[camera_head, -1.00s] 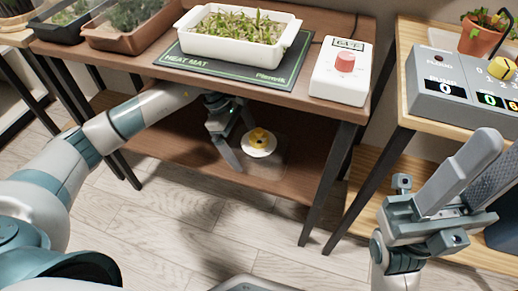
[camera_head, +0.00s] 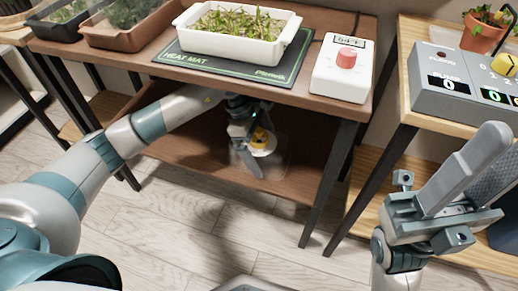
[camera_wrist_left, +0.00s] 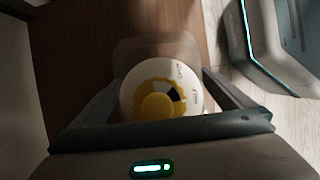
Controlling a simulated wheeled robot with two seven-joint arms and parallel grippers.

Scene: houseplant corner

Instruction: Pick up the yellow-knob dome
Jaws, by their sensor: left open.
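The yellow-knob dome (camera_head: 263,145) stands on the brown lower shelf under the heat-mat table. Its white round top carries a yellow knob, and its clear body is faint. In the left wrist view the white top and yellow knob (camera_wrist_left: 157,104) lie between my left gripper's two fingers (camera_wrist_left: 160,80). In the head view my left gripper (camera_head: 255,156) is at the dome, one finger in front of it. It is open; I cannot tell whether a finger touches the dome. My right gripper (camera_head: 476,172) is open and empty at the right, away from the dome.
The tabletop above the shelf holds a white seedling tray (camera_head: 237,32) on a heat mat (camera_head: 185,59) and a white box with a red knob (camera_head: 342,70). A dark table leg (camera_head: 327,185) stands right of the dome. A grey pump box (camera_head: 440,88) sits farther right.

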